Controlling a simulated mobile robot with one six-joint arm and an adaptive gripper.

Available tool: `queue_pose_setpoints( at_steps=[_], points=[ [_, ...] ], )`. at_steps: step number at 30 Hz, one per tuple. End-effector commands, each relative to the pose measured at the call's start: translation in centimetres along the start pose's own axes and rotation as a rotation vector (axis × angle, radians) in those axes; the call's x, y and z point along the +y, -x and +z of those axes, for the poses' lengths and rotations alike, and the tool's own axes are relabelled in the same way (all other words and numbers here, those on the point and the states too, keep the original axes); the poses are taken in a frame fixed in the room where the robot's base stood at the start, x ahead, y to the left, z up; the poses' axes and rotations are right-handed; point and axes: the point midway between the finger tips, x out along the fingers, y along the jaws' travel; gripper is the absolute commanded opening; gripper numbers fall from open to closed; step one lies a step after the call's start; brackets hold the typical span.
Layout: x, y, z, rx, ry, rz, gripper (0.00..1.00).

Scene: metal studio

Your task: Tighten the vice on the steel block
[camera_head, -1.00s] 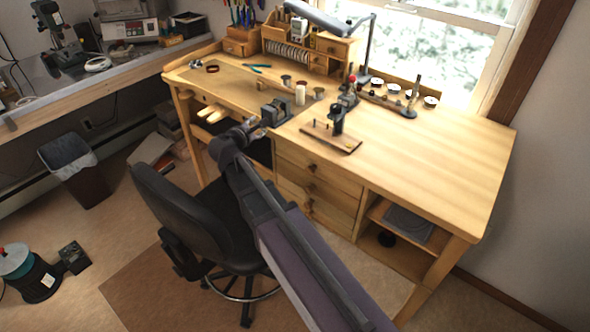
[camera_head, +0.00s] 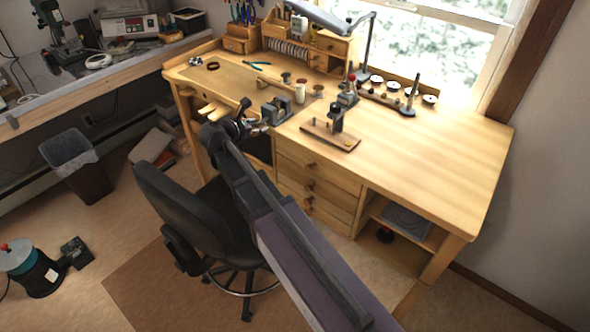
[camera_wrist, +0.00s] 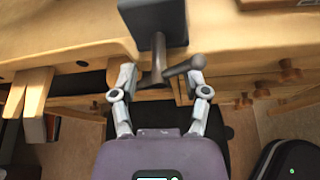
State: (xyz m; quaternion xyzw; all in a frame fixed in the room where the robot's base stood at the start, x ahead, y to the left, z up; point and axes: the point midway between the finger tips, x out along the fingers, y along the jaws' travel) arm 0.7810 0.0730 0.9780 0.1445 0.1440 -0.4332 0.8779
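The grey vice (camera_head: 276,110) stands at the front edge of the wooden workbench, left of its middle. In the wrist view the dark vice body (camera_wrist: 153,18) is at the top, and its screw and handle bar (camera_wrist: 184,66) point toward me. My gripper (camera_wrist: 162,80) is open, with one finger on each side of the screw and handle. I cannot tell whether either finger touches the handle. In the head view my gripper (camera_head: 256,127) is just in front of the vice. I cannot make out the steel block apart from the vice.
A small wooden board with a dark fitting (camera_head: 331,135) lies right of the vice. Wooden bench pins (camera_head: 218,113) stick out at the left front edge. A black chair (camera_head: 195,220) stands below my arm. The bench top's right side is clear.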

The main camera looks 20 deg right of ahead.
Motion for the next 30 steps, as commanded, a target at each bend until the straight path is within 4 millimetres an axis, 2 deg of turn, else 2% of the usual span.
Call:
queue_pose_setpoints(
  at_steps=[30],
  points=[
    [0.04, -0.08, -0.1, 0.001, 0.681, -0.283, 0.59]
  ],
)
